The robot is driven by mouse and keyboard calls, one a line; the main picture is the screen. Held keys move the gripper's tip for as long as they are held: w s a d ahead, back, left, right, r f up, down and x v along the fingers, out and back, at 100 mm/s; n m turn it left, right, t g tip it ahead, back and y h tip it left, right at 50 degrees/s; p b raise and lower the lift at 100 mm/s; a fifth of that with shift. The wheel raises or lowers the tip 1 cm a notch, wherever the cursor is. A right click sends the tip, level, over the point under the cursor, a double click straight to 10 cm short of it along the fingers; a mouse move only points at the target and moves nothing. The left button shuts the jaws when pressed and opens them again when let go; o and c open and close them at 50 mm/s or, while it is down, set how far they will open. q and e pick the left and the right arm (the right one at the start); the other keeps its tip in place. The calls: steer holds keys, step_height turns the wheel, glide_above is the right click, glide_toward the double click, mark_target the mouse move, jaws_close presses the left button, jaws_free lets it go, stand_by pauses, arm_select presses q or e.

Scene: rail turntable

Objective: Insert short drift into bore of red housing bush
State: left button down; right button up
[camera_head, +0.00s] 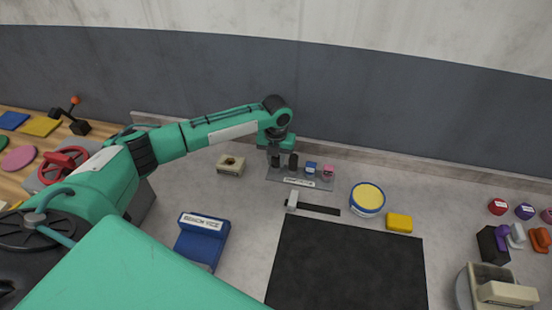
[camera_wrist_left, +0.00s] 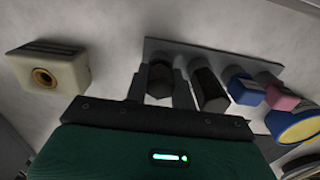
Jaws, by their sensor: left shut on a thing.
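My left gripper (camera_head: 275,158) is at the left end of a small grey rack (camera_head: 326,184) and is shut on a dark cylindrical drift. In the left wrist view, the drift (camera_wrist_left: 160,78) shows between the two fingers, its foot at the rack. A second dark drift (camera_head: 293,162) stands just right of it, and it also shows in the left wrist view (camera_wrist_left: 208,88). A cream block with a round brass-coloured bore (camera_head: 230,166) sits apart to the left; it also shows in the left wrist view (camera_wrist_left: 48,72). I cannot pick out the red housing bush for certain. My right gripper is not in view.
Blue (camera_head: 310,168) and pink (camera_head: 327,170) pieces stand on the rack's right part. A round yellow-topped tub (camera_head: 368,198) and a yellow block (camera_head: 399,223) lie further right. A blue stand (camera_head: 203,238) and a black mat (camera_head: 345,265) are nearer. The wall is close behind the rack.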

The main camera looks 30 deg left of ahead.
arm_select(q)
steer(key=shift+r, duration=0.1)
steer(key=shift+r+p, duration=1.15)
steer(key=shift+p, duration=0.05)
steer(key=shift+r+p, duration=1.8)
steer(key=shift+r, duration=0.05)
step_height(320, 180, up, 5)
steer(key=p, duration=0.4)
